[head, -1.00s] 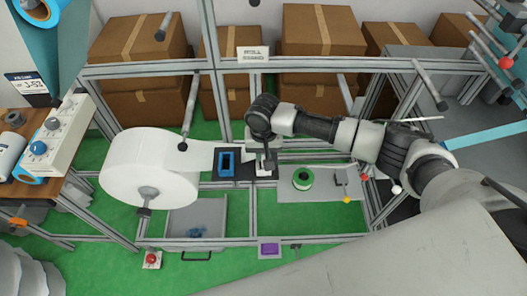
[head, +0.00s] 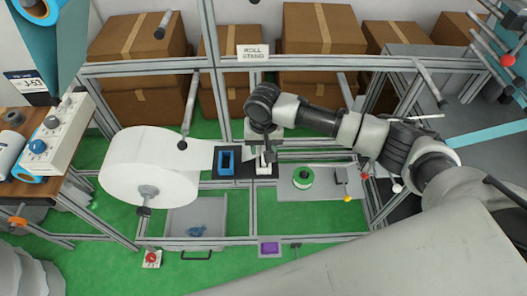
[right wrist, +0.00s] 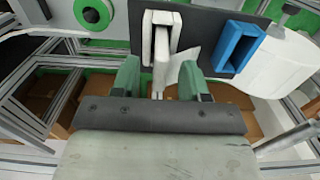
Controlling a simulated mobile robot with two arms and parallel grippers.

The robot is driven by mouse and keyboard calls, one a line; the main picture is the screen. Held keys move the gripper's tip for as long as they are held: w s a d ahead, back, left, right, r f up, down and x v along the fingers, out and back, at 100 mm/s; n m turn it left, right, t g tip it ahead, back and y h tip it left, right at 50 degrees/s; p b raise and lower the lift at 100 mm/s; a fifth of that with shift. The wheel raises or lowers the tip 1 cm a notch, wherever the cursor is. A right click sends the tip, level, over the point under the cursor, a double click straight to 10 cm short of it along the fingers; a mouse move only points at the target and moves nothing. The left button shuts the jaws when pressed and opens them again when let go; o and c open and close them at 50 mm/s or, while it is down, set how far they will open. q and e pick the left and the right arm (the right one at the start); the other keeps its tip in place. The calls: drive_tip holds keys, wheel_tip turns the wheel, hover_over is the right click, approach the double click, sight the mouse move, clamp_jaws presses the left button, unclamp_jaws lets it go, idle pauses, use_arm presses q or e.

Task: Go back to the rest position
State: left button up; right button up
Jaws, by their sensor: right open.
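My right gripper shows in the head view (head: 262,158) at the end of the arm reaching in from the right, over the middle of the roll stand. In the right wrist view its two green fingertips (right wrist: 160,76) are spread apart. A white upright frame-like part (right wrist: 162,38) on a black plate (right wrist: 190,22) lies just beyond the fingertips. A narrow pale piece of it shows between the fingers. I cannot tell whether they touch it. My left gripper is not in view.
A large white roll (head: 150,165) hangs at left, its web running to the black plate. A blue frame (head: 226,160) sits beside the gripper. Metal rails and posts surround the arm; boxes (head: 320,30) stand behind.

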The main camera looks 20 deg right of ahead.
wheel_tip(320, 180, up, 8)
drive_tip(key=shift+b, duration=0.7)
drive_tip(key=s+a+f+n+t+y, duration=0.1)
drive_tip(key=s+a+f+n+y, duration=0.2)
drive_tip(key=s, duration=0.4)
drive_tip(key=s+a+f+n+t+y, duration=0.1)
drive_tip(key=s+a+f+n, duration=0.15)
drive_tip(key=s+f, duration=0.3)
drive_tip(key=s+d+t+h, duration=0.2)
drive_tip(key=s+d+h, duration=0.2)
drive_tip(key=s+d, duration=0.85)
wheel_tip(320, 180, down, 29)
drive_tip(key=s+a+g+b, duration=0.1)
drive_tip(key=s+g+b, duration=0.1)
drive_tip(key=b, duration=0.1)
drive_tip(key=s+d+f+g+b, duration=0.1)
drive_tip(key=s+d+f+b, duration=0.1)
drive_tip(key=s+f, duration=1.4)
wheel_tip(320, 180, down, 4)
drive_tip(key=shift+s+d+r+b, duration=0.25)
drive_tip(key=shift+s+d+b, duration=0.05)
drive_tip(key=shift+s+b, duration=0.1)
